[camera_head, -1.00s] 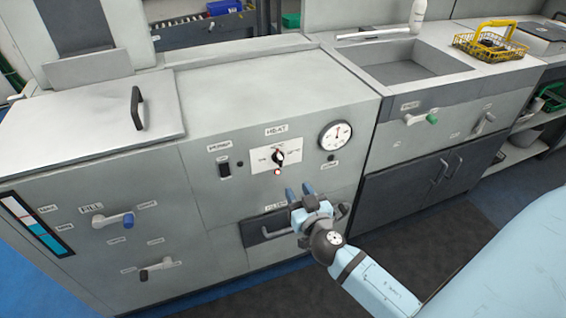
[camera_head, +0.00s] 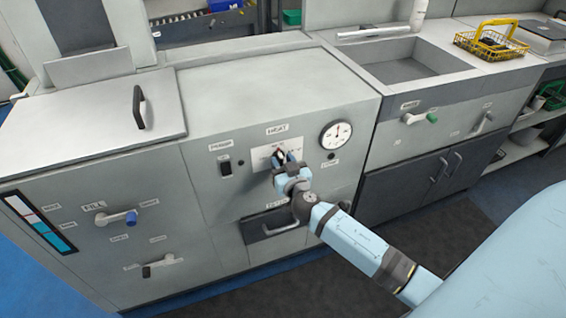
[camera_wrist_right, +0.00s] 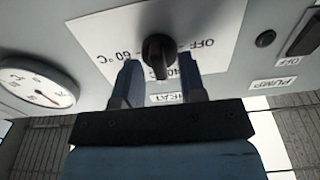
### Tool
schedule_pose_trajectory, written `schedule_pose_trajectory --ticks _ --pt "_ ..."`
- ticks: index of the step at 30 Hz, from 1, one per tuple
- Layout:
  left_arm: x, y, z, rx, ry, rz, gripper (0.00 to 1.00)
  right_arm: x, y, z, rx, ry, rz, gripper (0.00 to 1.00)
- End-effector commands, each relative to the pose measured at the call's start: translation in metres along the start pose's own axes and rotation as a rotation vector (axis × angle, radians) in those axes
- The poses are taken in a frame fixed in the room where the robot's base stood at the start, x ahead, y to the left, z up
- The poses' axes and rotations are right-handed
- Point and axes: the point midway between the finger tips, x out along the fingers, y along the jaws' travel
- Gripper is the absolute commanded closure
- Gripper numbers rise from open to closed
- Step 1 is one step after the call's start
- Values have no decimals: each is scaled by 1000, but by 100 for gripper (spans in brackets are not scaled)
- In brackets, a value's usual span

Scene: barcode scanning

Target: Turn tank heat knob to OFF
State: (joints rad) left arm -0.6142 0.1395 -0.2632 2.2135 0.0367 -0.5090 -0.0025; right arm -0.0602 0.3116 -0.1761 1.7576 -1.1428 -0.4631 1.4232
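The heat knob (camera_wrist_right: 158,52) is black and sits on a white label plate marked OFF, 40 and 60 °C in the right wrist view. In the head view the label plate (camera_head: 262,158) shows on the tank's front panel, with the knob mostly hidden by my right gripper (camera_head: 284,158). In the wrist view my right gripper (camera_wrist_right: 160,85) is open, its two blue fingers apart and pointing at the knob. The fingertips lie close to the knob, one toward each side; I cannot tell whether they touch it. My left gripper is not in view.
A round gauge (camera_head: 335,135) is right of the label plate, and a black pump switch (camera_head: 226,168) is left of it. A drawer handle (camera_head: 280,230) is below. Fill lever (camera_head: 118,217) is at left; a sink (camera_head: 405,68) is at right.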

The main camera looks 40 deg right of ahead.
Motion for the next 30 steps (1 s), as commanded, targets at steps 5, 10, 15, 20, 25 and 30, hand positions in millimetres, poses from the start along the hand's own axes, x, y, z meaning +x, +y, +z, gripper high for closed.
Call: schedule_pose_trajectory --ticks 5,10,15,20,25,30 --pt "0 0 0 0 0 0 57 0 0 0 0 0 0 100" --pt "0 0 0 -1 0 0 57 0 0 0 -1 0 0 100" --pt "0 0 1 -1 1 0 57 0 0 0 -26 0 0 100" --pt "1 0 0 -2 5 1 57 0 0 1 -93 0 2 100" --pt "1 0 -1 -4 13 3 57 -1 -1 1 -215 0 1 100" --pt "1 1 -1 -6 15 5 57 -1 -1 1 -373 0 1 100"
